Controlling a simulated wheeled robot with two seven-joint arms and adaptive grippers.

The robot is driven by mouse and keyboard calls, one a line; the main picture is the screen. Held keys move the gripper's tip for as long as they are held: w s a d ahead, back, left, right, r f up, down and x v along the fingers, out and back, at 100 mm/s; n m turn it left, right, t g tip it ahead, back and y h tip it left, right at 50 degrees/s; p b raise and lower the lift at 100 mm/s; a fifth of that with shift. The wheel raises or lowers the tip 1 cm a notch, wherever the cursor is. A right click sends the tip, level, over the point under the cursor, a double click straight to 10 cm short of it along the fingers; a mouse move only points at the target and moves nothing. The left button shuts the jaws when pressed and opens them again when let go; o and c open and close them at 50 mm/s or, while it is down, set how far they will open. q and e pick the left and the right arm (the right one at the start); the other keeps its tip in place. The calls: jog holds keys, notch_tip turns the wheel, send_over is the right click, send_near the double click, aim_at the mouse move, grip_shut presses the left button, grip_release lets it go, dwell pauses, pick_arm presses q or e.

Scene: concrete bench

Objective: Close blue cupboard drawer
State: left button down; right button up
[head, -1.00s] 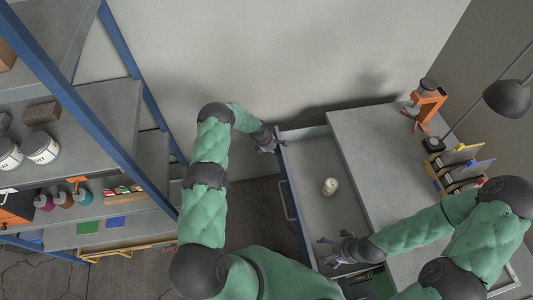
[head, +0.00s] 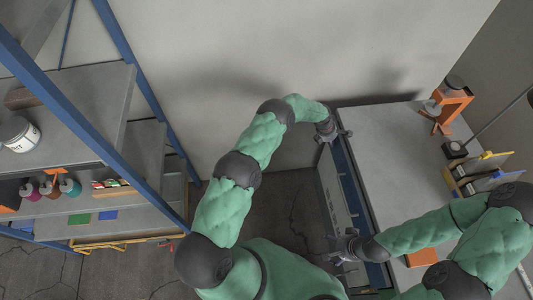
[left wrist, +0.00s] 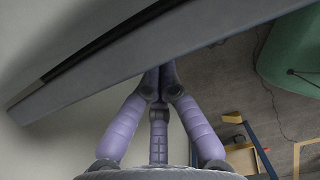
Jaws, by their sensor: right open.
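The blue cupboard drawer (head: 355,180) shows as a narrow strip with a blue edge along the bench's left side. It is pushed nearly or fully in; its inside is hidden. My left gripper (head: 328,135) is at its far end. In the left wrist view my left gripper (left wrist: 160,72) has its purple fingers drawn together, tips at or very near a grey edge; nothing shows between them. My right gripper (head: 342,250) is open and empty at the drawer's near end. I cannot tell if either gripper touches the front.
The grey bench top (head: 400,160) lies right of the drawer. On it stand an orange stand (head: 450,105), a file rack (head: 480,170) and a lamp. A blue-framed shelf (head: 75,95) with bottles and tins stands at the left. The floor (head: 275,210) between is clear.

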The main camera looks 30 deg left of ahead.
pick_arm(q)
jog(key=shift+w+d+r+b, duration=0.15)
jog(key=shift+w+d+b, duration=0.55)
jog(key=shift+d, duration=0.35)
pick_arm(e)
jog(key=shift+f, duration=1.05)
